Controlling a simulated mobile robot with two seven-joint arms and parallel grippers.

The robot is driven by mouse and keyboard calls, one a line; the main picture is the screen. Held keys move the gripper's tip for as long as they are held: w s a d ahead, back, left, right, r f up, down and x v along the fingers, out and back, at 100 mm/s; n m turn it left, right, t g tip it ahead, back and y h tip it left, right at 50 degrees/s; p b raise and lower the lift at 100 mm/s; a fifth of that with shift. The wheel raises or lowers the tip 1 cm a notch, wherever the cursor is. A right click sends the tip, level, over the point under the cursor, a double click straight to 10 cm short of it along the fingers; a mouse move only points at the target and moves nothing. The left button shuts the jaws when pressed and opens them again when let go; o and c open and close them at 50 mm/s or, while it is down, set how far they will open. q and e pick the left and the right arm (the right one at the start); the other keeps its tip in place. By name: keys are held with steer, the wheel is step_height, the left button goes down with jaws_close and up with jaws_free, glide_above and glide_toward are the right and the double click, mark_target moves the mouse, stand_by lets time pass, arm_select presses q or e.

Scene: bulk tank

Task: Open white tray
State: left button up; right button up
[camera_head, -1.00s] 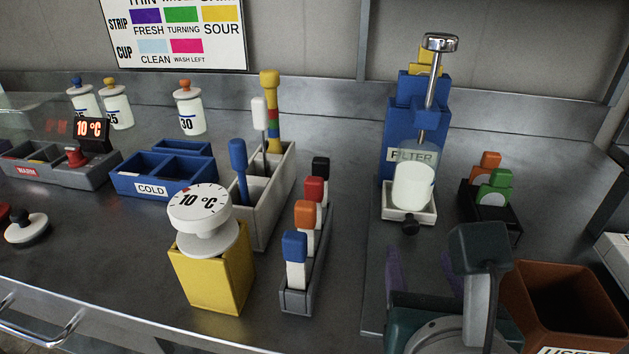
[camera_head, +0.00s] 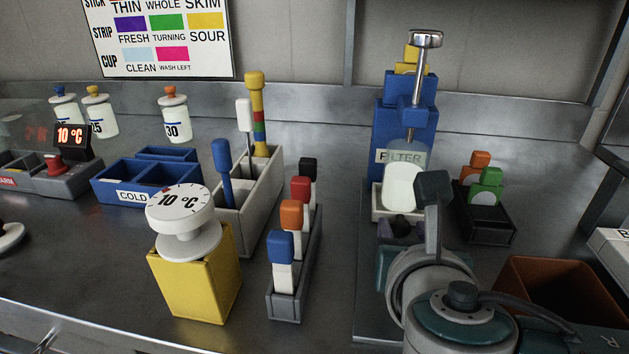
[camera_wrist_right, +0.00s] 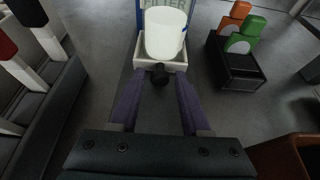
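The white tray (camera_head: 379,207) sits at the foot of the blue filter stand (camera_head: 391,120), with a pale cup (camera_head: 403,186) standing in it. In the right wrist view the tray (camera_wrist_right: 178,67) has a dark round knob (camera_wrist_right: 160,74) on its front. My right gripper (camera_wrist_right: 158,80) is open, its purple fingers on either side of the knob, with visible gaps to it. In the head view my right gripper (camera_head: 400,226) is just in front of the tray, and my wrist hides part of the tray and the knob. My left gripper is not in view.
An orange-brown bin (camera_head: 560,290) stands right of my right arm. A black holder (camera_head: 485,215) with orange and green pieces stands right of the tray. A grey rack (camera_head: 285,307) of colour-capped sticks and a yellow box (camera_head: 195,285) with a dial stand left.

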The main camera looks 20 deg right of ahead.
jaws_close()
stand_by(1.1)
